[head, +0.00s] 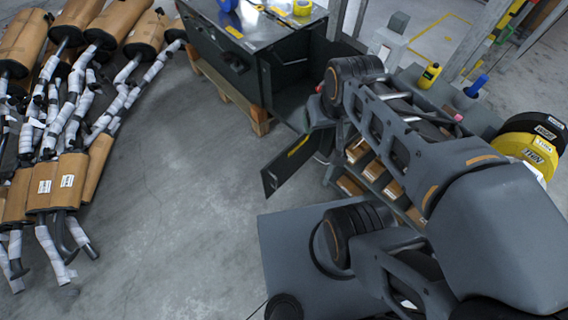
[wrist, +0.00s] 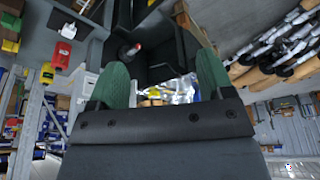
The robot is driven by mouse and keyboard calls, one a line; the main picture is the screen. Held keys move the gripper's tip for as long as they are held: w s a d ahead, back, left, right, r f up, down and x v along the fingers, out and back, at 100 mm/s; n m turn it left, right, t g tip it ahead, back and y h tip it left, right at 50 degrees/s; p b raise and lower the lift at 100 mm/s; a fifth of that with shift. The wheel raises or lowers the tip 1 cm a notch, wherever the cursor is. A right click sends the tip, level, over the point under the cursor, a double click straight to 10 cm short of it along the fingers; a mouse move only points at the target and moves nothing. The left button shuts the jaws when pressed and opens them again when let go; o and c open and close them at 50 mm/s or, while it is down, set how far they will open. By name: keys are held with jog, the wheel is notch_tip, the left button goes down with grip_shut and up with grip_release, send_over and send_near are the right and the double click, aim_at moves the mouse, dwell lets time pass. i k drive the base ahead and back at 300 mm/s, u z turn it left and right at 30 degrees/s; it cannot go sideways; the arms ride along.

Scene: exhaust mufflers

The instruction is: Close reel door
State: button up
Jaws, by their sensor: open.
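The reel door (head: 284,172) is a dark panel. It stands swung open from the dark grey cabinet (head: 222,62), angled out over the floor in the head view. A yellow strip lies along its upper part. The cabinet's open compartment (head: 288,92) is dark inside. My arm reaches to the right side of this opening, and my gripper is mostly hidden there in the head view. In the wrist view my gripper (wrist: 163,72) is open, its two green fingers spread with nothing held between them. I cannot tell whether it touches the door.
A wooden pallet (head: 228,98) lies under the cabinet. A shelf with brown boxes (head: 372,170) stands to the right of the door, close to my arm. Several wrapped mufflers (head: 68,182) lie at the left. The concrete floor between is clear.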

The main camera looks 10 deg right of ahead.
aim_at(275, 173)
jog(key=z, duration=0.95)
jog(key=k, duration=1.15)
jog(key=u, duration=1.1)
jog(key=i, duration=0.5)
jog(key=u, duration=0.05)
